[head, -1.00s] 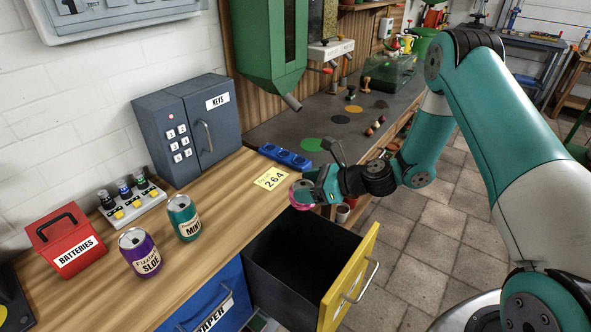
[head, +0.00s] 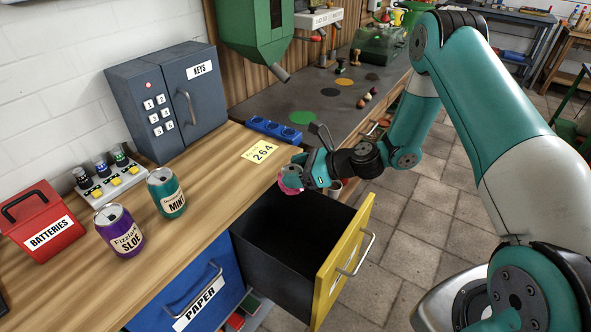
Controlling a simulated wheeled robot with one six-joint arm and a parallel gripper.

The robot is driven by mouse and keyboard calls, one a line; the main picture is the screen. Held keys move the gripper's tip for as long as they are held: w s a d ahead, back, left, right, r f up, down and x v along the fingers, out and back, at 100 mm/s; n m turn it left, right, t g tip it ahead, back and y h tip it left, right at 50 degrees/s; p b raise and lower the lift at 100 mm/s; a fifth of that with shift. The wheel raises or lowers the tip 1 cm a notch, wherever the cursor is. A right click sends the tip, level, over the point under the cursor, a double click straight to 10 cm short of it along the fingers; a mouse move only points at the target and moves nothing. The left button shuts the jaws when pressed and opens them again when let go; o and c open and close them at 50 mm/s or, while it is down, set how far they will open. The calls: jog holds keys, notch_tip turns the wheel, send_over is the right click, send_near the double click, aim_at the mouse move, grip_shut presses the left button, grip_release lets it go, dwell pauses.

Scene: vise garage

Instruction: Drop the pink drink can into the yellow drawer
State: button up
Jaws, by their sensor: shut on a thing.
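My gripper (head: 297,178) is shut on the pink drink can (head: 291,180). It holds the can above the far left rim of the open drawer, close to the bench edge. The yellow drawer (head: 345,262) is pulled out from the bench. Its front is yellow with a metal handle, and its dark inside looks empty.
A purple can (head: 121,232) and a teal can (head: 167,195) stand on the wooden bench. Behind them are a keys box (head: 178,105), a button panel (head: 110,180) and a red batteries box (head: 42,222). A blue paper drawer (head: 190,290) is beside the yellow one. A yellow note (head: 259,152) lies near the gripper.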

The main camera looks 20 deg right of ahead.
jog(key=o, duration=1.1)
jog(key=shift+c, duration=0.2)
jog(key=b+v, duration=0.2)
jog(key=v, duration=1.5)
jog(key=shift+r+b, duration=0.2)
jog(key=shift+b, duration=0.1)
jog(key=shift+s, duration=0.15)
jog(key=s+a+r+n+g+h, duration=0.1)
jog(key=s+a+r+n+g, duration=0.2)
jog(key=a+n, duration=0.35)
jog(key=s+a+r+n+g+h, duration=0.1)
jog(key=s+a+r+n+g, duration=0.25)
jog(key=a+n, duration=0.35)
jog(key=s+a+r+n+h, duration=0.2)
jog(key=s+r+n, duration=0.1)
jog(key=s+n, duration=0.4)
jog(key=s+a+r+n+g+h, duration=0.1)
jog(key=s+a+r+n+h, duration=0.1)
jog(key=s+n, duration=0.5)
notch_tip(320, 180, up, 2)
jog(key=n+h, duration=0.1)
jog(key=n, duration=0.3)
jog(key=shift+s+a+r+n, duration=0.2)
jog(key=shift+s+a+n, duration=0.15)
